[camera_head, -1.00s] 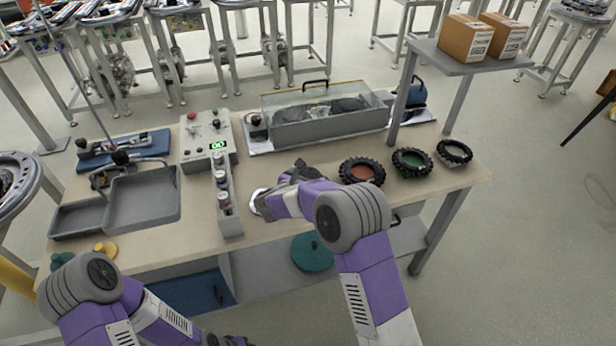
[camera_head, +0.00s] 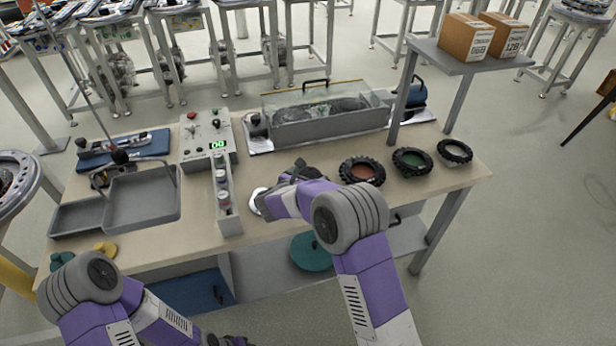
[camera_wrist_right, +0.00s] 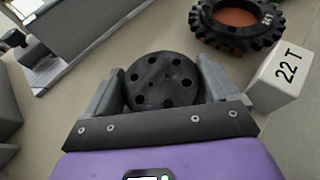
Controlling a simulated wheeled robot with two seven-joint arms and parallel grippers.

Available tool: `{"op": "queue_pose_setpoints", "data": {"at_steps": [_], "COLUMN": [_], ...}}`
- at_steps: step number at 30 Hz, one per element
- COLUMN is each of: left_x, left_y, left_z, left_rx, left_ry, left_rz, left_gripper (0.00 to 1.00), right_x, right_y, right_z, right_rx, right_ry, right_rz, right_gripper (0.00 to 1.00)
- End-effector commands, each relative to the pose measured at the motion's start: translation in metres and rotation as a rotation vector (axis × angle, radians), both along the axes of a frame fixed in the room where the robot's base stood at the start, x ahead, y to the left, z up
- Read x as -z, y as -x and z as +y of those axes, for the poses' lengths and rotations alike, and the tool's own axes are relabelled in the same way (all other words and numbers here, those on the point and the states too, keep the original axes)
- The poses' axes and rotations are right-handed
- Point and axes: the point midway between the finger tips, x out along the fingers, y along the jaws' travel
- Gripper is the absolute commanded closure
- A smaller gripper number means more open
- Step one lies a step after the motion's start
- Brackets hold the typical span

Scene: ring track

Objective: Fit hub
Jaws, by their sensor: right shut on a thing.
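A black round hub (camera_wrist_right: 162,82) with a ring of holes shows in the right wrist view. It sits between the two grey fingers of my right gripper (camera_wrist_right: 160,92), which is shut on it. In the head view my right gripper (camera_head: 287,182) is low over the middle of the workbench, left of the tyres. A black tyre with an orange-red centre (camera_head: 362,171) is closest to it and also shows in the wrist view (camera_wrist_right: 240,22). A tyre with a green centre (camera_head: 412,162) and one with a pale centre (camera_head: 454,152) stand farther right. My left gripper (camera_head: 228,340) is partly cut off at the bottom edge.
A white block marked 22 T (camera_wrist_right: 279,80) stands right of my right gripper. A long grey trough with a clear cover (camera_head: 325,115) is behind. A narrow bin (camera_head: 230,222), a control box (camera_head: 207,140) and a grey tray (camera_head: 143,199) are to the left. A shelf post rises behind the tyres.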

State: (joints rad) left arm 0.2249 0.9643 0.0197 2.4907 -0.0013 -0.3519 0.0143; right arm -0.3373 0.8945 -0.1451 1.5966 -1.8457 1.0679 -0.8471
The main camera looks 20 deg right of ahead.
Motion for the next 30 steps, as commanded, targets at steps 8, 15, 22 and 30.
{"op": "queue_pose_setpoints", "data": {"at_steps": [8, 15, 22, 30], "left_x": [0.0001, 0.0006, 0.0026, 0.0078], "left_y": [0.0000, 0.0000, 0.0000, 0.0000], "left_z": [0.0000, 0.0000, 0.0000, 0.0000], "left_rx": [0.000, 0.000, 0.000, 0.000], "left_ry": [0.000, 0.000, 0.000, 0.000], "left_rz": [0.000, 0.000, 0.000, 0.000], "left_gripper": [0.48, 0.48, 0.48, 0.48], "right_x": [-0.0024, -0.0023, 0.0001, 0.0067], "right_y": [-0.0006, -0.0007, -0.0007, -0.0007], "right_z": [0.0002, 0.0006, 0.0005, 0.0006], "right_rx": [0.000, 0.000, 0.000, 0.000], "right_ry": [0.002, 0.001, 0.001, 0.001], "right_rz": [-0.005, -0.004, -0.004, -0.004], "right_gripper": [0.69, 0.69, 0.69, 0.69]}}
